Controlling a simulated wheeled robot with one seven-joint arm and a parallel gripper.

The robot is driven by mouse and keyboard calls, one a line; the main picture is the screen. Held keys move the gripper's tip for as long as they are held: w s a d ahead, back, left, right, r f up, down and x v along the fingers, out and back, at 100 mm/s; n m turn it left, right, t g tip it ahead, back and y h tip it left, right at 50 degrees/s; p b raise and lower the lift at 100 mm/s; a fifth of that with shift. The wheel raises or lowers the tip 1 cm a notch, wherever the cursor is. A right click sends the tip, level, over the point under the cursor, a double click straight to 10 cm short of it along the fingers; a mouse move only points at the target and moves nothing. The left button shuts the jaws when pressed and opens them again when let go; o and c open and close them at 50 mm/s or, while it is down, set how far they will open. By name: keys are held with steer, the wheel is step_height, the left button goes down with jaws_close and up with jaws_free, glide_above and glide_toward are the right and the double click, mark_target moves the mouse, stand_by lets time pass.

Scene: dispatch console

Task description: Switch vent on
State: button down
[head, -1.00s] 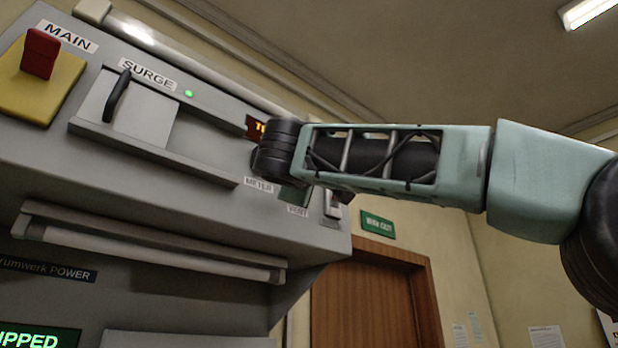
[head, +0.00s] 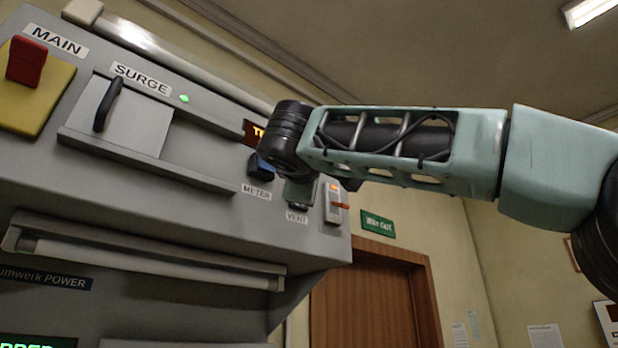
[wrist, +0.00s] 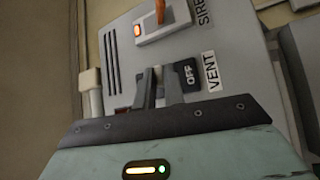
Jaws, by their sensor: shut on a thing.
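The vent switch shows in the wrist view as a dark plate (wrist: 188,75) marked OFF, beside a white VENT label (wrist: 212,71). My gripper (wrist: 160,84) reaches this plate with its two narrow fingers close together. It is shut on the switch's handle, which is mostly hidden between the fingers. In the head view my gripper (head: 299,190) is at the right end of the console, just above the VENT label (head: 297,216), and covers the vent switch there.
The siren switch (wrist: 163,22), with an orange lever and lit lamp, is close by; it also shows in the head view (head: 335,203). The METER switch (head: 261,167) is left of my gripper. SURGE's sliding cover (head: 130,120) and the red MAIN switch (head: 26,62) are further left.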

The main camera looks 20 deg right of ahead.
step_height(320, 180, up, 3)
steer(key=n+g+y+p, duration=0.2)
steer(key=n+g+p, duration=0.2)
steer(key=p, duration=0.4)
steer(key=shift+n, duration=0.4)
steer(key=shift+w+a+r+n+g+y, duration=0.1)
steer(key=shift+w+r+n+g+y, duration=0.15)
steer(key=shift+n+g, duration=0.45)
steer(key=shift+g, duration=0.3)
steer(key=shift+r, duration=0.1)
steer(key=c, duration=1.8)
jaws_free()
steer(key=shift+o, duration=0.2)
steer(key=shift+s, duration=0.15)
